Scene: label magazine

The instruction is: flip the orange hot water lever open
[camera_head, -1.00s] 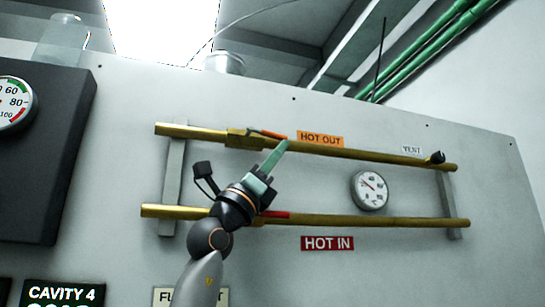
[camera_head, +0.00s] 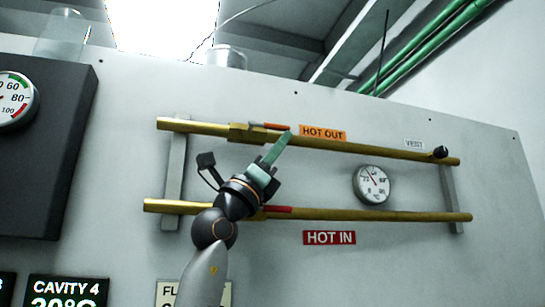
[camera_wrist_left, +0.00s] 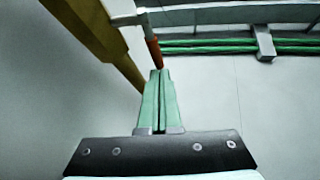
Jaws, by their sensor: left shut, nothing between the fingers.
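The orange hot water lever (camera_head: 277,126) sits on the valve of the upper brass pipe, left of the orange HOT OUT label (camera_head: 322,133). It lies nearly along the pipe, with its free end towards the label. My left gripper (camera_head: 288,134) is shut and empty, its green fingertips at the lever's free end, just below it. In the left wrist view the lever (camera_wrist_left: 154,52) ends right at the closed fingertips (camera_wrist_left: 158,72); I cannot tell whether they touch. My right gripper is not in view.
The lower brass pipe (camera_head: 385,215) carries a red lever (camera_head: 278,209) behind my left wrist. A round gauge (camera_head: 372,184) sits between the pipes at right. A black vent knob (camera_head: 440,152) is near the upper pipe's right end. A dark box (camera_head: 60,150) juts out at left.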

